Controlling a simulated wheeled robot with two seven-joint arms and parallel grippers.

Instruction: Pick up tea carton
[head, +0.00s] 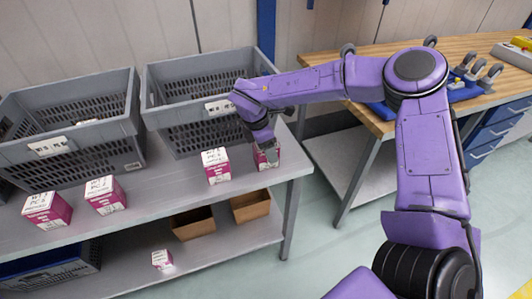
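Several pink-and-white cartons, which look like the tea cartons, stand on the grey shelf (165,190). Two are at the left, one at the far left (47,210) and one beside it (105,195). Another carton (215,166) stands near the middle. One more carton (265,161) is at the shelf's right end, partly hidden by my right gripper (268,150). That gripper points down at the top of this carton; its fingers are too small and covered to show whether they are closed on it. My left gripper is not in view.
Two grey crates, one at the left (125,150) and one in the middle (165,118), stand behind the cartons. Brown bins (193,223) and a small carton (162,259) are on the lower shelf. A wooden workbench (380,128) stands at the right.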

